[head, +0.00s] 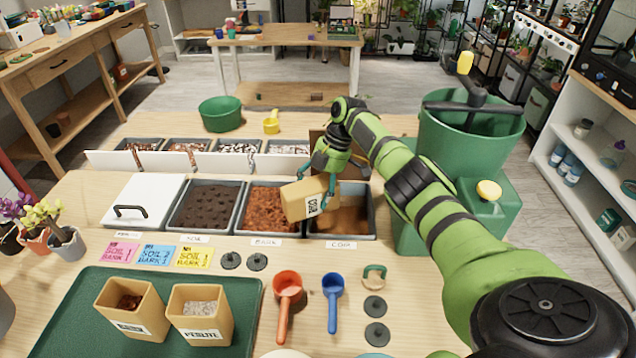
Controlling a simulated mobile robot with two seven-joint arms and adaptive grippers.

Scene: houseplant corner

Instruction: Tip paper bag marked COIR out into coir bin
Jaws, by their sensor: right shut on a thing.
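The tan paper bag marked COIR (298,202) is in my right gripper (326,178), tipped well over on its side. It hangs above the divide between the bark bin (262,232) and the coir bin (369,231), covering part of each. Its printed label faces me and reads sideways. I cannot tell whether anything is falling from its mouth. Brown coir shows in the coir bin to the right of the bag. The COIR card (341,244) lies in front of that bin. My left gripper is out of view.
The soil bin (177,222) and a white lid (146,188) with a black handle are left of the bark bin. A large green machine (468,150) stands close on the right. A green tray (240,335) with two tan containers, an orange scoop (287,287) and a blue scoop (332,285) are in front.

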